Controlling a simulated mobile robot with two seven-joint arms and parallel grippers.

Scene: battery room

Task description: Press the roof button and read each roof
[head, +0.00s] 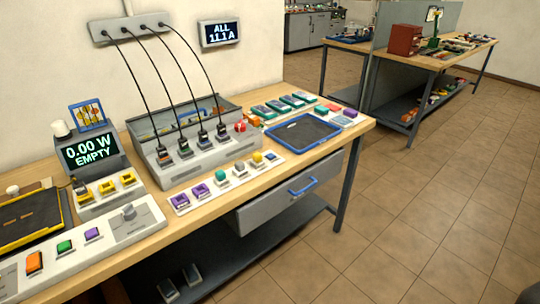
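No label reading roof is visible, so I cannot tell which button is the roof button. A light control panel (84,245) at the workbench's front left carries an orange button (34,262), a green button (65,246), a purple button (92,234) and a grey knob (129,212). A display (88,150) behind it reads "0.00 W EMPTY". A wall display (219,33) reads "ALL 11.1 A". Neither gripper can be made out. A small dark shape at the bottom right corner is too cropped to identify.
Black cables hang from a wall strip (130,25) to a grey unit (196,157) on the workbench (330,148). A strip of coloured pieces (225,183) lies before it. A blue-rimmed tray (302,133) sits right. A second table (425,65) stands behind; the right floor is clear.

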